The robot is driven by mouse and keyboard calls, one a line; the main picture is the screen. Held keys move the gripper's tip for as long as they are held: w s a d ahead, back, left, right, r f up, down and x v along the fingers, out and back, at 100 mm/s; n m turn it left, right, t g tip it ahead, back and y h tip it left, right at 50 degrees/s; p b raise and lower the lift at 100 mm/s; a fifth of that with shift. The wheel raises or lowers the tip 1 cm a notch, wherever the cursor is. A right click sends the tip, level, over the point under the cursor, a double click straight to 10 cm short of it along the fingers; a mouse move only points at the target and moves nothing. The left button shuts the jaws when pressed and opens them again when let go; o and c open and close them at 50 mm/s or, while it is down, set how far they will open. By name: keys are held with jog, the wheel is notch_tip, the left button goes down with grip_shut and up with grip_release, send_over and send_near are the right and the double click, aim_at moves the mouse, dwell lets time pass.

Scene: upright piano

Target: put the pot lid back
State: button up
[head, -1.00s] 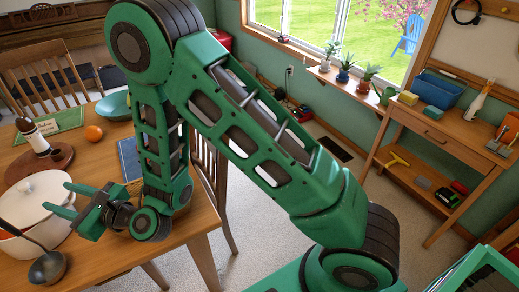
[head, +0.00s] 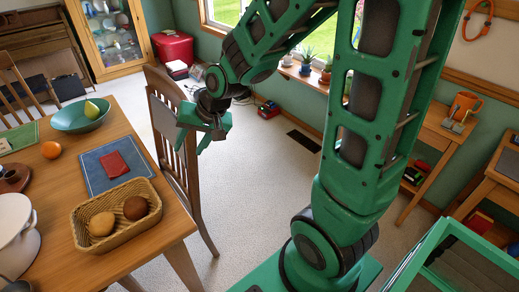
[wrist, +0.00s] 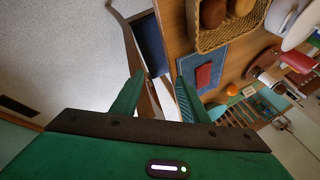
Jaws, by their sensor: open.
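The white pot (head: 12,218) stands on the wooden table at the left edge of the head view, cut off by the frame. Its pale round top (wrist: 298,24) shows at the upper right of the wrist view, also cut off. I cannot tell from the current views how the lid sits.
A wicker basket (head: 88,242) with two rolls, a blue mat (head: 97,180) with a red cloth, an orange (head: 51,150) and a green bowl (head: 72,122) lie on the table. A wooden chair (head: 180,140) stands at its right side. Open floor lies right of the chair.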

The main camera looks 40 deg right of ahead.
jog(key=s+d+r+g+h, duration=0.2)
jog(key=s+d, duration=0.6)
jog(key=d, duration=0.3)
jog(key=s+d+r+g, duration=0.1)
jog(key=s+d, duration=0.3)
jog(key=s, duration=0.5)
jog(key=s+d+r+m+g+h, duration=0.1)
jog(key=s+d+r+g, duration=0.1)
jog(key=s, duration=0.7)
jog(key=shift+s+d+g, duration=0.3)
jog(key=shift+d, duration=0.6)
jog(key=shift+w+f, duration=0.3)
jog(key=shift+w, duration=0.35)
